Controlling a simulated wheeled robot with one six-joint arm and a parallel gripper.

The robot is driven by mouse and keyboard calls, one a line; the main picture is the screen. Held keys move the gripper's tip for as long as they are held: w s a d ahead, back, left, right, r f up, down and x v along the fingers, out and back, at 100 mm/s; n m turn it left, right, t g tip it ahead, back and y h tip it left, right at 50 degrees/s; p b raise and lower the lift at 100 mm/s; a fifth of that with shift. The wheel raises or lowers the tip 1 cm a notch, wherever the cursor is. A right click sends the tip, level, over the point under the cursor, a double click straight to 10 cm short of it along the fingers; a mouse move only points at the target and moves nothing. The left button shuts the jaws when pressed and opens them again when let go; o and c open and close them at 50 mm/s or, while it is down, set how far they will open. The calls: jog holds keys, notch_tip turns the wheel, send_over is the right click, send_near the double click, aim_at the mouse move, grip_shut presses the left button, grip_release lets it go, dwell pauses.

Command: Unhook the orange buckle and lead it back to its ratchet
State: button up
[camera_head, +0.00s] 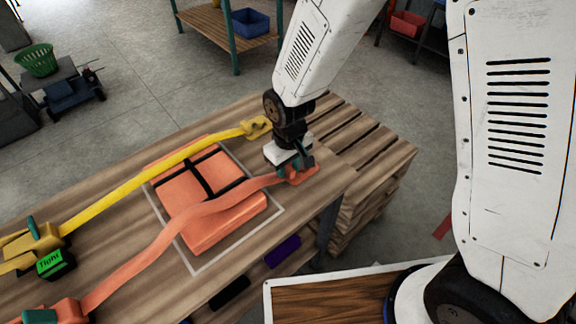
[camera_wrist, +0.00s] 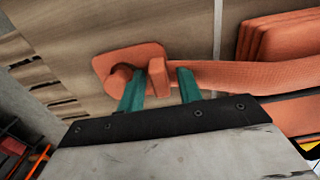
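My gripper (camera_head: 297,167) is low over the orange anchor plate (camera_head: 308,176) near the table's right end. In the wrist view its teal fingers (camera_wrist: 160,72) are apart, one on each side of the upright orange buckle (camera_wrist: 158,80). A small gap shows on the right of the buckle, so the gripper looks open around it. The buckle sits beside the round post (camera_wrist: 120,74) on the plate; whether it is hooked there I cannot tell. The orange strap (camera_head: 140,262) runs from there over the orange bundle to the orange ratchet (camera_head: 68,312), with a teal handle, at the lower left.
A yellow strap (camera_head: 150,178) runs alongside from its anchor (camera_head: 257,127) to a yellow ratchet (camera_head: 36,240) with a green "Tight" tag (camera_head: 56,263). An orange bundle (camera_head: 233,221) lies inside a pale outline. Pallets (camera_head: 380,165) stand beyond the table's right end.

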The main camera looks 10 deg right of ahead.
grip_shut()
jog(key=shift+w+d, duration=0.25)
jog(key=shift+d, duration=0.15)
jog(key=shift+r, duration=0.25)
jog(key=shift+r, duration=0.4)
dwell(0.4)
jog(key=shift+r, duration=2.5)
